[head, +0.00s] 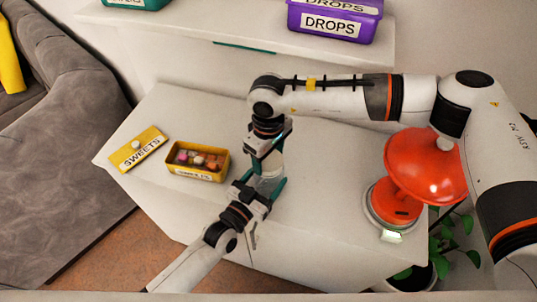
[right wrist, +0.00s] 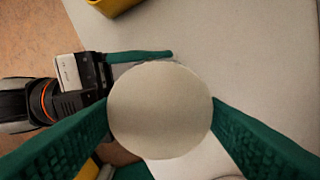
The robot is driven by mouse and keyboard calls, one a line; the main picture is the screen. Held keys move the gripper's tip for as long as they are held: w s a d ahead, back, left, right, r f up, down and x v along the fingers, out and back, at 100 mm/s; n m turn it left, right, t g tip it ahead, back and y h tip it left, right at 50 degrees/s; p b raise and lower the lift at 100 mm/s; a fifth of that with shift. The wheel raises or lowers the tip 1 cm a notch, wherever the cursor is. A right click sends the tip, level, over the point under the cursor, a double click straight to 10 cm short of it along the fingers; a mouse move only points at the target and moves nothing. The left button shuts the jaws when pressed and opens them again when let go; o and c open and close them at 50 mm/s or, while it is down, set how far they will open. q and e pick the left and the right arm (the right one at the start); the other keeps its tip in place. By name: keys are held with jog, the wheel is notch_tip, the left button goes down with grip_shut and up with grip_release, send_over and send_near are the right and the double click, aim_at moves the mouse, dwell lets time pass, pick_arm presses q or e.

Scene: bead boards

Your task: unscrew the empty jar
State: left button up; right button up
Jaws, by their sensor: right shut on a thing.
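The jar (head: 269,166) is clear glass and stands on the white table, partly hidden by my grippers. Its round beige lid (right wrist: 160,110) fills the middle of the right wrist view. My right gripper (head: 268,156) reaches down from above and is shut on the lid, one green finger on each side. My left gripper (head: 265,186) comes in from the front left, low at the jar's body, with a finger on either side. It also shows in the right wrist view (right wrist: 135,115), where the lid hides much of the jar. Whether its fingers press the glass is unclear.
A yellow sweets box (head: 198,175) with small coloured pieces stands left of the jar, its lid (head: 138,148) beside it. A red lamp (head: 425,165) stands at the right. A purple drops box (head: 335,18) is on the back shelf.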

aim_at(268, 160)
jog(key=shift+r, duration=0.15)
jog(key=shift+r, duration=0.95)
jog(key=shift+r, duration=2)
pick_arm(q)
jog(key=o, duration=2)
jog(key=shift+c, duration=0.2)
